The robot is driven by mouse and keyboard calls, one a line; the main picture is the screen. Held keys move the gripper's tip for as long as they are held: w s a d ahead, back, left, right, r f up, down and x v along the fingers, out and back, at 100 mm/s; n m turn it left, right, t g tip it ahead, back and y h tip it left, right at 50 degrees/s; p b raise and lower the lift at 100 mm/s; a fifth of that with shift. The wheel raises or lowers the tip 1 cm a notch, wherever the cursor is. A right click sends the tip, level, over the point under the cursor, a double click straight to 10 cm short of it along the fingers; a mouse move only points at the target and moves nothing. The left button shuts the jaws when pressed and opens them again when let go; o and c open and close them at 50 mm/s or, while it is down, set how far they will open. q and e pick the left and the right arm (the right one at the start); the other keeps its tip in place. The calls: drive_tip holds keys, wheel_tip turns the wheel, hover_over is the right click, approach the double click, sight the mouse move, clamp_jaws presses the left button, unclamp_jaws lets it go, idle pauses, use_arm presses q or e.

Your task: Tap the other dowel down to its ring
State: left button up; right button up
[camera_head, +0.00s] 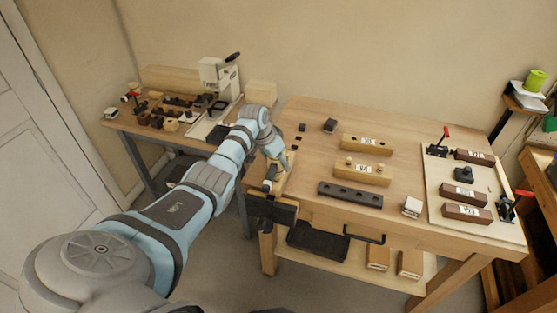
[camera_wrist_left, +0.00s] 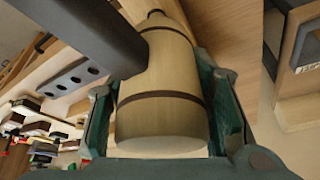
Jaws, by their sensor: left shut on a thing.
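My left gripper (camera_head: 276,160) is at the bench's front left corner. In the left wrist view its green-padded fingers (camera_wrist_left: 165,115) are shut on a pale wooden barrel-shaped piece with dark bands (camera_wrist_left: 162,85), which looks like a mallet. In the head view the arm partly hides it. A pale wooden block (camera_head: 375,178) with a label lies mid-bench, to the right of the gripper. Two short pale dowels, a left one (camera_head: 349,161) and a right one (camera_head: 367,168), stand up from it. Their rings are too small to make out. My right gripper is out of view.
A second labelled block (camera_head: 378,146) lies behind, and a dark bar with holes (camera_head: 350,195) lies in front. A dark vise (camera_head: 272,209) is at the front left corner. A board with clamps and brown blocks (camera_head: 474,226) is at right. Bare bench lies between gripper and blocks.

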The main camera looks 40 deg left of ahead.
use_arm(q)
drive_tip(key=shift+s+r, duration=0.1)
wheel_tip(320, 180, up, 5)
drive_tip(key=p, duration=0.4)
drive_tip(key=shift+r, duration=0.1)
